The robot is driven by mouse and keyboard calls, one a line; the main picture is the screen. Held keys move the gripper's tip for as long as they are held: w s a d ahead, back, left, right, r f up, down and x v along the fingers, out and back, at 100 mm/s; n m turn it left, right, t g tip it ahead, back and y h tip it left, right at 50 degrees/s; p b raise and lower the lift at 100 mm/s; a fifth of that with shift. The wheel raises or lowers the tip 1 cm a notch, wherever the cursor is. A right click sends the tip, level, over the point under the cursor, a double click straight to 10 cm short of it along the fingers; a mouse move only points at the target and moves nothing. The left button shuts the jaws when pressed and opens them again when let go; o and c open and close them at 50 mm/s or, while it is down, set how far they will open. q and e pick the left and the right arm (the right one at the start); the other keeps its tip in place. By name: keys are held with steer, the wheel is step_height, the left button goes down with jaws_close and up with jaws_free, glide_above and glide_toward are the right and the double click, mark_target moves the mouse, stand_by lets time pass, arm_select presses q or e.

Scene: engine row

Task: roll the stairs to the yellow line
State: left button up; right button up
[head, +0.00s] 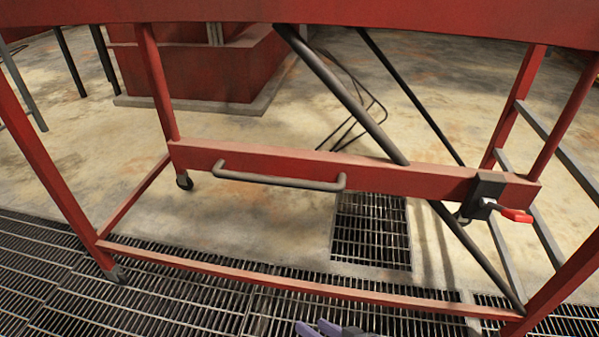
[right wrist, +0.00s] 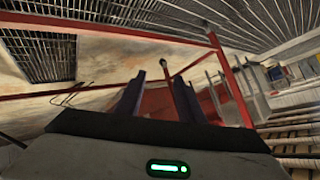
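The stairs are a red metal frame (head: 330,280) that fills the head view. A dark grey bar handle (head: 280,181) is fixed to their middle crossbar. A black latch block (head: 483,195) with a red-tipped lever (head: 516,215) sits at the crossbar's right end. My right gripper (head: 318,328) just enters at the bottom edge of the head view, below the handle and apart from it. In the right wrist view its two purple fingers (right wrist: 158,92) stand apart with nothing clearly between them. My left gripper is not in view. I see no yellow line on the floor.
A small caster (head: 185,181) shows under the frame's far left post. A large red block on a grey plinth (head: 200,106) stands behind at the left. Floor grating (head: 40,270) runs along the front, and a drain grate (head: 372,230) lies beneath the frame. Worn concrete is open beyond.

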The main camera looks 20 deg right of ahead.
steer(key=w+d+r+m+t, duration=0.25)
steer(key=w+r+m, duration=0.45)
steer(key=w+r, duration=0.4)
steer(key=m+t, duration=0.3)
steer(key=m, duration=0.4)
glide_toward(280, 184)
steer(key=x, duration=0.2)
steer(key=shift+y, duration=0.3)
steer(key=x, duration=0.9)
steer(key=shift+w, duration=0.5)
steer(key=shift+c, duration=0.3)
steer(key=shift+f, duration=0.1)
jaws_close()
